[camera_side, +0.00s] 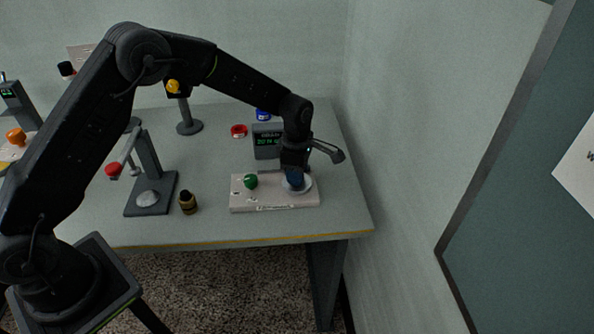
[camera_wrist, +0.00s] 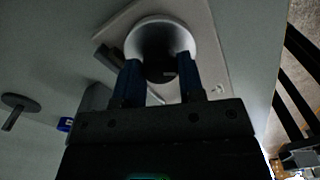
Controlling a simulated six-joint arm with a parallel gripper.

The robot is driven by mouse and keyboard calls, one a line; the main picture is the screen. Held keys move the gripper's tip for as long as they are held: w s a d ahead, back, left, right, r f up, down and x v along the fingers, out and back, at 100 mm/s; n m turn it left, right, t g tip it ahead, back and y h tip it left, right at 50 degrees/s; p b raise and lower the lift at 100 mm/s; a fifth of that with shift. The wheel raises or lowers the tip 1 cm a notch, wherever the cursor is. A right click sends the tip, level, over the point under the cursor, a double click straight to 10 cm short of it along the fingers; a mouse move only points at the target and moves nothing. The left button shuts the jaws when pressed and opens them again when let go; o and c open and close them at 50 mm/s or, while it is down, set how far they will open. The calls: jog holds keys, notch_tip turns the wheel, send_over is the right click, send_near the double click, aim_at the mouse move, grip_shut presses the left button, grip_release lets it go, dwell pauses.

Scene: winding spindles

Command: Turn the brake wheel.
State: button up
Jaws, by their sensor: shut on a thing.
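The brake wheel, a pale round wheel with a dark centre (camera_side: 306,187), sits on the right part of a beige base plate (camera_side: 240,197). It also shows in the wrist view (camera_wrist: 187,37), with its pale rim facing the camera. My gripper (camera_side: 295,182) points down over the wheel from above. In the wrist view its two blue fingers (camera_wrist: 162,83) stand on either side of the wheel's dark middle and are shut on it. The fingertips hide part of the wheel, and the exact contact is dark.
A green knob (camera_side: 250,181) is on the plate's left part. A grey display box (camera_side: 266,142) with green digits stands behind. A lever press (camera_side: 150,180) and a dark bottle (camera_side: 188,203) are to the left. Red (camera_side: 239,131) and blue (camera_side: 263,114) items lie behind. The table front is clear.

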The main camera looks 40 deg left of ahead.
jog(key=shift+n, duration=1.9)
jog(key=o, duration=0.9)
notch_tip(320, 180, up, 14)
jog(key=shift+f, duration=0.1)
